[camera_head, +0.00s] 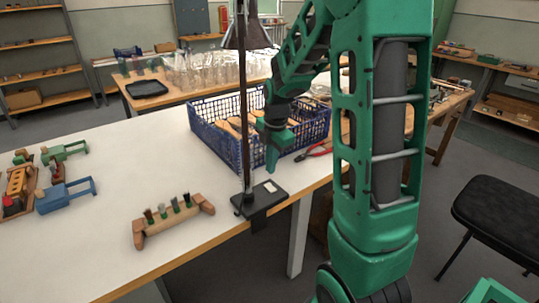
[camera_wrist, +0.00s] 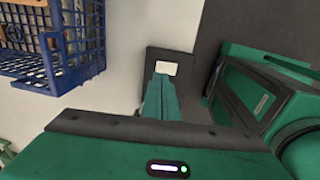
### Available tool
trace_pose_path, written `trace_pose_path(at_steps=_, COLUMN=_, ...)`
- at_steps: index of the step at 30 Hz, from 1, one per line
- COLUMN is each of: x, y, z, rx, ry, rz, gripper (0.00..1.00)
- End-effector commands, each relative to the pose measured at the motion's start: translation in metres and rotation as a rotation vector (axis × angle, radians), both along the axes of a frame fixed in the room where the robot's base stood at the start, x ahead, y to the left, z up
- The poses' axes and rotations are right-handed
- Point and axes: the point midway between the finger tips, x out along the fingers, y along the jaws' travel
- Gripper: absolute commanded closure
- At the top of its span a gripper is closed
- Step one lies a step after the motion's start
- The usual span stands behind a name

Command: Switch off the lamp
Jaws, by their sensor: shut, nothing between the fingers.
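The lamp has a dark shade (camera_head: 247,36) at the top of a thin dark pole (camera_head: 243,110). Its black base (camera_head: 259,199) sits at the table's front edge. A pale rectangular switch (camera_head: 269,187) is on the base's top, and it also shows in the wrist view (camera_wrist: 166,67). My green gripper (camera_head: 271,168) is shut and empty, pointing down a little above and behind the base. In the wrist view, the closed fingertips (camera_wrist: 160,84) appear just below the switch; contact is not clear. I cannot tell whether the lamp is lit.
A blue crate (camera_head: 215,140) with wooden pieces stands behind the lamp, left of my arm. Red-handled pliers (camera_head: 314,152) lie to the right. A wooden block with bristle tufts (camera_head: 173,220) lies left of the base. Blue and green clamps (camera_head: 66,193) are at far left.

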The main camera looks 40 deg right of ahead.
Motion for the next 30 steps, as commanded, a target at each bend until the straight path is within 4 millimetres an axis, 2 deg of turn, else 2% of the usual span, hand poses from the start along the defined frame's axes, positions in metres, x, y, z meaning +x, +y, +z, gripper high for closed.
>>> trace_pose_path(at_steps=1, x=0.0, y=0.0, z=-0.011, rx=0.002, ry=0.005, rz=0.0, gripper=1.0)
trace_pose_path(at_steps=6, x=0.004, y=0.0, z=-0.037, rx=0.001, ry=0.004, rz=-0.001, gripper=1.0)
trace_pose_path(at_steps=12, x=0.006, y=0.0, z=-0.055, rx=0.001, ry=0.002, rz=-0.001, gripper=1.0)
trace_pose_path(at_steps=30, x=0.008, y=0.0, z=-0.062, rx=0.0, ry=0.0, rz=0.0, gripper=1.0)
